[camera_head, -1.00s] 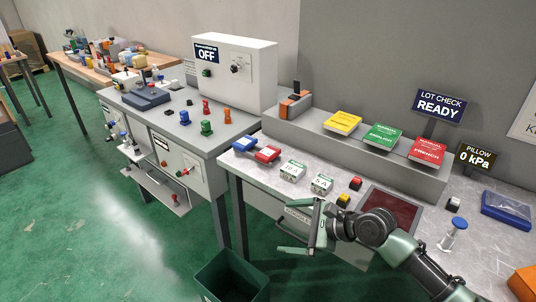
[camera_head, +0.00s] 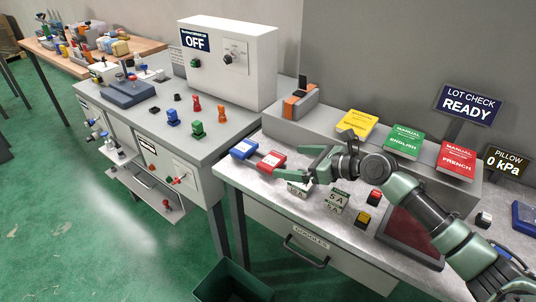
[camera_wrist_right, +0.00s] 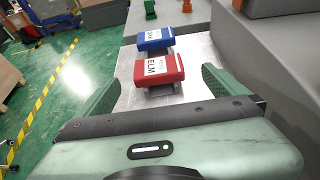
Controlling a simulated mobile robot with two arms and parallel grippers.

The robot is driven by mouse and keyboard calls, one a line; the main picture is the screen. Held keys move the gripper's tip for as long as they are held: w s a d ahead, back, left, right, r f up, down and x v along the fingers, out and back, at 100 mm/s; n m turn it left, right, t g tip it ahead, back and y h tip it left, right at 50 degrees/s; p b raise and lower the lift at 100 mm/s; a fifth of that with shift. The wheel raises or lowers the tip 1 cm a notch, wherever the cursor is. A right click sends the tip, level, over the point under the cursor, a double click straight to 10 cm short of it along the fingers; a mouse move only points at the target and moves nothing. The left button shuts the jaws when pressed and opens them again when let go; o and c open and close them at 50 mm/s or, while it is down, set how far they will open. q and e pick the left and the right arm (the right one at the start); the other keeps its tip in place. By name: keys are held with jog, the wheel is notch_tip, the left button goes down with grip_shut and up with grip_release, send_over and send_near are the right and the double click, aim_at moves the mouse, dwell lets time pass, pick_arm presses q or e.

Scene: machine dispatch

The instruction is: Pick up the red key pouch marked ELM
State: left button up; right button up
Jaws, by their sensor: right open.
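The red key pouch marked ELM (camera_head: 271,161) lies on the metal worktop near its left end. It also shows in the right wrist view (camera_wrist_right: 158,71), with a white label reading ELM, straight ahead between my fingers. My right gripper (camera_head: 291,162) is open and just to the right of the pouch; its two fingers also show at either side in the right wrist view (camera_wrist_right: 158,90). The pouch appears slightly beyond the fingertips, not gripped. A blue pouch (camera_head: 244,149) with a white label lies just beyond the red one. My left gripper is not in view.
A raised grey ledge with yellow, green and red manuals (camera_head: 403,141) runs behind. A green bin (camera_head: 232,281) stands below.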

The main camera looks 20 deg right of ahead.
aim_at(271, 159)
jog(key=x, duration=0.3)
jog(key=shift+w+a, duration=0.1)
jog(key=shift+a, duration=0.3)
jog(key=x, duration=0.2)
jog(key=shift+w+f, duration=0.15)
jog(key=shift+w, duration=0.1)
jog(key=shift+w+a+f, duration=0.1)
jog(key=shift+a, duration=0.1)
jog(key=c, duration=1.3)
jog(key=shift+c, duration=0.5)
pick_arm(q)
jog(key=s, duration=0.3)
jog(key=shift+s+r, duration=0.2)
